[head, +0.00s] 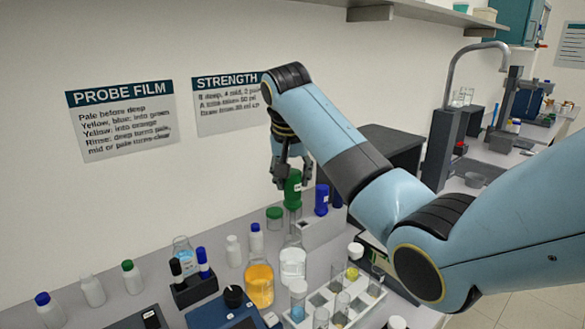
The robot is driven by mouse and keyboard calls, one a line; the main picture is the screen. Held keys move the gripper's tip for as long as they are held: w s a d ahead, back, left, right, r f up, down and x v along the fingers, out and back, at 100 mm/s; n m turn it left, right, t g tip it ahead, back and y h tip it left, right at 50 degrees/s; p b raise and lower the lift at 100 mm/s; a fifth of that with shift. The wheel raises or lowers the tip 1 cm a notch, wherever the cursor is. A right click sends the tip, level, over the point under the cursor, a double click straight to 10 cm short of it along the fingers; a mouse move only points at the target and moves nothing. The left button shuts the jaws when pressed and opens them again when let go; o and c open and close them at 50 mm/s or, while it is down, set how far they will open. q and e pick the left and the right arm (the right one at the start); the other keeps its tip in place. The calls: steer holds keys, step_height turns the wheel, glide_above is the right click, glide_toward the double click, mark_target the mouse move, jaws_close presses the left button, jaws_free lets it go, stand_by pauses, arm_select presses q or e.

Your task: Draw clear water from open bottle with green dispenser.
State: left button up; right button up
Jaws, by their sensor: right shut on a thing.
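The green dispenser (292,192) is upright at the back of the bench, just left of a blue one. My right gripper (292,172) comes down from above and is shut on the top of the green dispenser. Its lower end is over or behind the clear glassware, and I cannot tell whether it touches anything. A clear glass vessel (292,264) stands in front and below. A clear bottle with pale blue contents (183,250) stands further left. I cannot tell which of these is the open water bottle. My left gripper is out of view.
A blue dispenser (321,200) stands by a pale holder block (322,231). An orange-filled flask (259,284), a green-lidded jar (274,218), a marker holder (196,288) and a tube rack (326,300) crowd the bench. Several small capped bottles stand left.

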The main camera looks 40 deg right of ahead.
mark_target(292, 204)
steer(key=shift+f+b, duration=0.65)
steer(key=shift+f, duration=2.9)
steer(key=shift+o, duration=1.4)
jaws_close()
steer(key=shift+f, duration=0.45)
